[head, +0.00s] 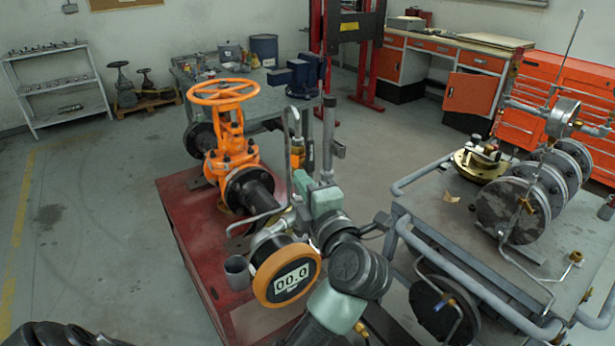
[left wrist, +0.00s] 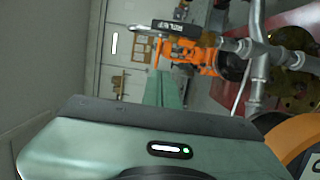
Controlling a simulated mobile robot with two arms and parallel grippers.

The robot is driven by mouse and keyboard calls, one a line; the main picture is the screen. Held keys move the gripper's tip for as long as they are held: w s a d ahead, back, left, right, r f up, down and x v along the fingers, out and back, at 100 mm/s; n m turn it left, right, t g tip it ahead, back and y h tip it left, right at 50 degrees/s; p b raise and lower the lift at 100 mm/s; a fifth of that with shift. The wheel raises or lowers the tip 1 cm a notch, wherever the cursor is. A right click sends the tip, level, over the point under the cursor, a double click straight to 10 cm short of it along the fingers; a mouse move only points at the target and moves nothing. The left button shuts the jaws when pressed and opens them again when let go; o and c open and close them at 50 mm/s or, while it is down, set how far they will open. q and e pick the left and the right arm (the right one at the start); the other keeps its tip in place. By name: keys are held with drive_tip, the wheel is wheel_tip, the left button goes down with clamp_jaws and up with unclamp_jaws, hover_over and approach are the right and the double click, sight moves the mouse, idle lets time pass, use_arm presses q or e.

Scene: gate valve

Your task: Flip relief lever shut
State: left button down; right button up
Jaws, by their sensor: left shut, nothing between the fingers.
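A black tag with white lettering that seems to read RELIEF (left wrist: 181,29) shows at the top of the left wrist view, beside grey pipework. I cannot clearly make out the relief lever's handle or its position in either view. My left gripper (head: 303,181) is in the middle of the head view, close to the thin bent pipes above the gauge. It is shut and empty. My right gripper is not in view.
An orange gate valve (head: 229,150) stands on a red skid (head: 190,225). A round orange-rimmed gauge (head: 287,276) reading 00.0 is close to my left arm. A grey-framed cart (head: 425,215) with flanged discs is on the right. Open floor lies to the left.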

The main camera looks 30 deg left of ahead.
sight(307, 157)
use_arm(q)
drive_tip(key=w+a+p, duration=0.1)
drive_tip(key=w, duration=0.1)
drive_tip(key=w+a+p, duration=0.1)
drive_tip(key=w, duration=0.2)
drive_tip(key=w+a+p, duration=0.1)
drive_tip(key=w+a, duration=0.1)
drive_tip(key=w, duration=0.1)
drive_tip(key=shift+a, duration=0.1)
drive_tip(key=shift+a, duration=0.1)
drive_tip(key=shift+w, duration=0.15)
